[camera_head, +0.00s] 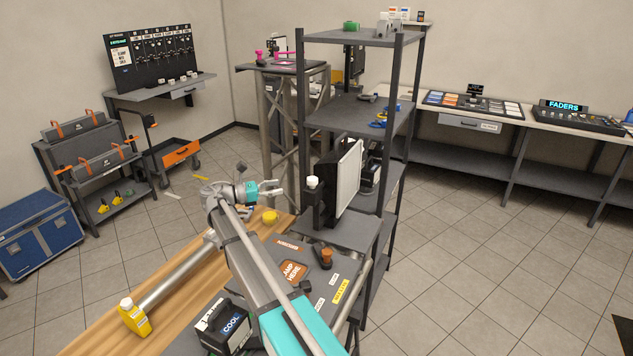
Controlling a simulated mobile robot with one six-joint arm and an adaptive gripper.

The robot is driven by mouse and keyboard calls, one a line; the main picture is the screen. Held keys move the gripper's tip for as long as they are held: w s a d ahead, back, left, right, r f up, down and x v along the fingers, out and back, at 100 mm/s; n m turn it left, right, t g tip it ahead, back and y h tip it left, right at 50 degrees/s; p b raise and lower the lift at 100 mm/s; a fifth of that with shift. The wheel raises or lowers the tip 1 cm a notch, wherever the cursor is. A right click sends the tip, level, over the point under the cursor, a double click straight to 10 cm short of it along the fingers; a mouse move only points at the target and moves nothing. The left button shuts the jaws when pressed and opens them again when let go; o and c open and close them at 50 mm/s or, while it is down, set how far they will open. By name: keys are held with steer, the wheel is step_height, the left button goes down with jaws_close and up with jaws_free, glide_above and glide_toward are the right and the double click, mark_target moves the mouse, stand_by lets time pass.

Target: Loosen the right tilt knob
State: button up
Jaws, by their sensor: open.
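A light panel (350,184) with a pale face and a dark frame stands upright on the grey stand top (350,233) near the middle. A white-capped knob (312,182) sits at the left of its dark bracket. I cannot tell whether this is the right tilt knob; no other tilt knob shows clearly, and the panel hides what lies behind it. My gripper (272,189), at the end of my grey and teal arm, is open and empty. It is to the left of the white-capped knob in the picture, apart from it.
A tall dark shelf rack (390,130) rises just behind the panel, its posts close by. A yellow bottle (134,317), a yellow round item (269,216) and a black COOL box (226,325) stand around the wooden surface (180,290).

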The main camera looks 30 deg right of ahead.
mark_target(312, 183)
steer(key=d, duration=0.4)
steer(key=s+d, duration=0.1)
steer(key=d, duration=0.8)
steer(key=shift+s+d, duration=0.35)
steer(key=c, duration=0.8)
